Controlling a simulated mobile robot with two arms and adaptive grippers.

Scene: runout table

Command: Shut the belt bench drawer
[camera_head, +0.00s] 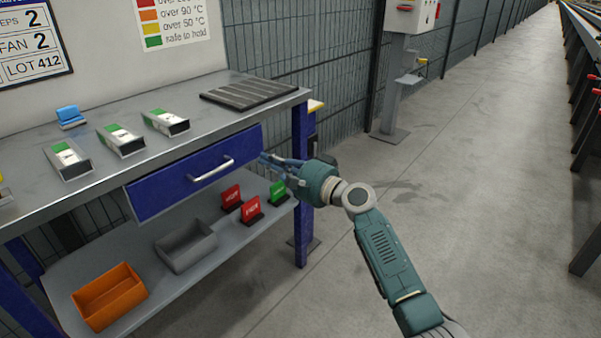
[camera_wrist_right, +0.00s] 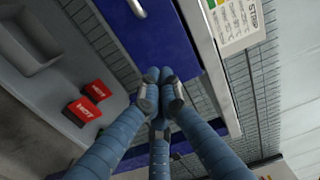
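The belt bench drawer (camera_head: 165,190) has a blue front with a silver bar handle (camera_head: 211,169). It sits under the grey bench top (camera_head: 95,150). Its front is close to the bench edge; I cannot tell whether a small gap is left. My right gripper (camera_head: 266,160) is at the right end of the drawer front, clear of the handle. In the right wrist view its three blue fingers (camera_wrist_right: 160,92) are drawn together with nothing between them, and the blue drawer front (camera_wrist_right: 165,35) lies just beyond the tips. I cannot tell whether they touch it. My left gripper is not in view.
The lower shelf holds an orange bin (camera_head: 108,296), a grey bin (camera_head: 186,246), red signs (camera_head: 252,204) and a green sign (camera_head: 279,192). A blue bench leg (camera_head: 301,235) stands beside my right gripper. Floor (camera_head: 480,200) to the right is clear.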

